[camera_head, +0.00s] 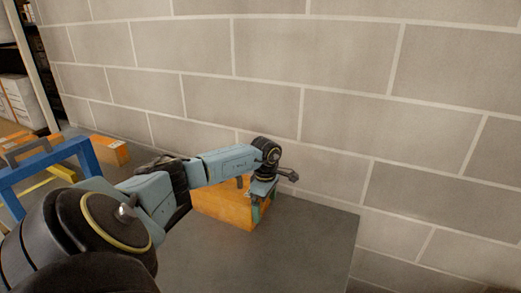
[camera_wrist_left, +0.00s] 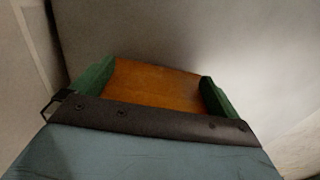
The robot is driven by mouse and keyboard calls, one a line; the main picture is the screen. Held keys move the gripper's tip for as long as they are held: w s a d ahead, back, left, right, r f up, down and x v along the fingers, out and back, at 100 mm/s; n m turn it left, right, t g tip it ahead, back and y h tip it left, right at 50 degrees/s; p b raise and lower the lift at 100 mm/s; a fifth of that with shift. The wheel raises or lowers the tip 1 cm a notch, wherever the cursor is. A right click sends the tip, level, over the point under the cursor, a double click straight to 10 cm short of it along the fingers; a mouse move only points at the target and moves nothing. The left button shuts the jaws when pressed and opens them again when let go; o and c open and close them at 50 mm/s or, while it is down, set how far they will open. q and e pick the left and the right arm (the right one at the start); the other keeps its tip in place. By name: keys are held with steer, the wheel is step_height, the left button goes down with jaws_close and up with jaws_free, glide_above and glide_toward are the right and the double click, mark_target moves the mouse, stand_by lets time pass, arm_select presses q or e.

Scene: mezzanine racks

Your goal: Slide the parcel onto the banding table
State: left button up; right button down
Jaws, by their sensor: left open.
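An orange box, seemingly the parcel (camera_head: 222,207), sits on a dark grey tabletop (camera_head: 300,240) near the block wall. I cannot tell whether this tabletop is the banding table. My left gripper (camera_head: 259,208) points down at the right end of the box, and my arm hides part of the box's top. In the left wrist view, the green fingers of the left gripper (camera_wrist_left: 155,92) are spread apart, with the orange parcel surface (camera_wrist_left: 155,85) showing between them. Whether the fingers touch it is unclear. My right gripper is not in view.
A pale block wall (camera_head: 330,90) runs along the back of the tabletop. At the left stand a blue frame (camera_head: 45,165), a smaller orange box (camera_head: 110,150) and a rack with white cartons (camera_head: 17,100). The tabletop's front right part is bare.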

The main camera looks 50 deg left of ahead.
mark_target(244, 196)
arm_select(q)
steer(key=shift+s+a+b, duration=0.2)
steer(key=shift+s+a, duration=0.2)
steer(key=shift+a, duration=0.3)
steer(key=shift+s+a+b, duration=0.2)
steer(key=shift+s+a, duration=0.15)
steer(key=shift+a, duration=0.35)
steer(key=shift+s+a+b, duration=0.3)
steer(key=shift+s+a, duration=0.2)
steer(key=shift+a, duration=0.35)
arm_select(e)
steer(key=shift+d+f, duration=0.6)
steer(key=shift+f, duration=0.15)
arm_select(q)
steer(key=shift+s+a+b, duration=0.25)
steer(key=shift+s+a, duration=0.05)
steer(key=shift+a, duration=0.25)
steer(key=shift+s+a+b, duration=0.25)
steer(key=shift+s+a, duration=0.05)
steer(key=shift+a, duration=0.25)
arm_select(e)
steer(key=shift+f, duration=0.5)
arm_select(q)
steer(key=shift+w+d, duration=0.1)
